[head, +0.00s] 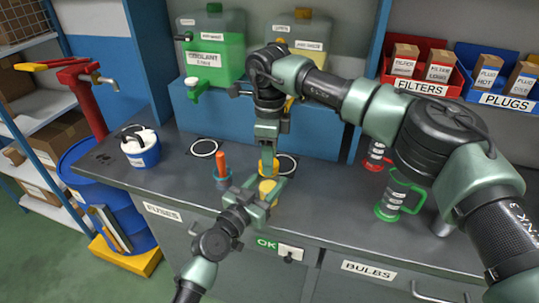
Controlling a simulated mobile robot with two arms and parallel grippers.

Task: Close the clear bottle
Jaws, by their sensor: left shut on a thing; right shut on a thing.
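My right gripper (268,158) reaches down from above and is shut on a small yellow cap-like piece (268,165). My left gripper (268,193) comes from the front and is shut on a yellowish bottle-like piece (267,186) just below it. The two grippers are stacked one over the other above the counter. The fingers hide most of both pieces, so I cannot tell whether they touch or whether the bottle is clear.
Green (392,200) and red-handled (375,155) jugs stand to the right. A green coolant tank (215,55) and a yellow one are behind. A white-and-blue tub (141,150) is at left.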

